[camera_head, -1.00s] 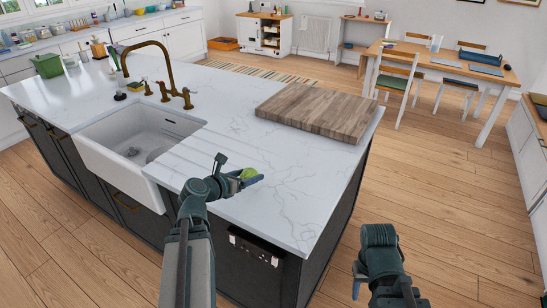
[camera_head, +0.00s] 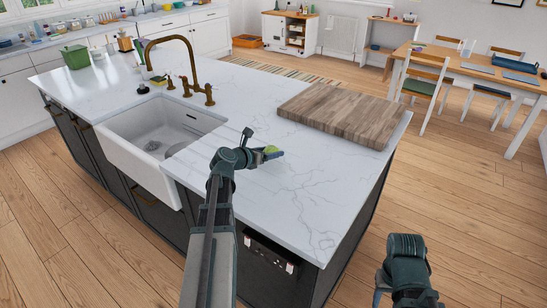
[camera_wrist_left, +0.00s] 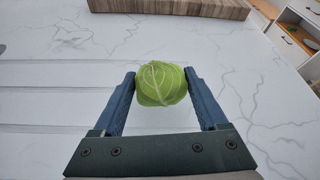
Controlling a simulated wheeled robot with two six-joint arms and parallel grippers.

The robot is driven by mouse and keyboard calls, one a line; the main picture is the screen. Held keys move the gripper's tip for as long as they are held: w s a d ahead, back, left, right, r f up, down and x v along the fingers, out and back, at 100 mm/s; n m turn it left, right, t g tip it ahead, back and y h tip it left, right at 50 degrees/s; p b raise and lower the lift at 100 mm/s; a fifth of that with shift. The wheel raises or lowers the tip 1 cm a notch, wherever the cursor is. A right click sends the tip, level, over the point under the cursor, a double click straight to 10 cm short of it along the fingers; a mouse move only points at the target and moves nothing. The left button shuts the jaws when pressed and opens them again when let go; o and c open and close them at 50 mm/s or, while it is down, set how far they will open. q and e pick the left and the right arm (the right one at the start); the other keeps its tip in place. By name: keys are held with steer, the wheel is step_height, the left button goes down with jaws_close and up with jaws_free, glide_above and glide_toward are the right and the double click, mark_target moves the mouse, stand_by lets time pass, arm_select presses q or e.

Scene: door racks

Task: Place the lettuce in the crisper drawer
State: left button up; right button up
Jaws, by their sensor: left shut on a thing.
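The lettuce (camera_wrist_left: 161,84) is a round green head between the two blue fingers of my left gripper (camera_wrist_left: 161,90) in the left wrist view. The gripper is shut on it, with a finger against each side. In the head view the lettuce (camera_head: 271,150) shows as a small green patch at the left gripper (camera_head: 268,155), over the white marble island top (camera_head: 290,195). My right gripper (camera_head: 381,284) is low at the lower right, beside the island over the floor; its fingers barely show. No crisper drawer shows in these frames.
A wooden board (camera_head: 345,112) lies on the island's far right part. A white sink (camera_head: 160,135) with a brass faucet (camera_head: 185,65) is at left. A dining table (camera_head: 490,68) with chairs stands at the back right. Wood floor (camera_head: 460,200) is open on the right.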

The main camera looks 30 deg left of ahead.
mark_target(270, 164)
arm_select(q)
steer(key=shift+w+a+f, duration=0.1)
steer(key=shift+w+a, duration=0.3)
steer(key=shift+w, duration=0.4)
steer(key=shift+s+d+f, duration=0.1)
steer(key=shift+f, duration=0.05)
step_height(270, 164, down, 3)
steer(key=b, duration=0.3)
steer(key=shift+f+b, duration=0.2)
steer(key=shift+b, duration=0.2)
steer(key=shift+r, duration=0.15)
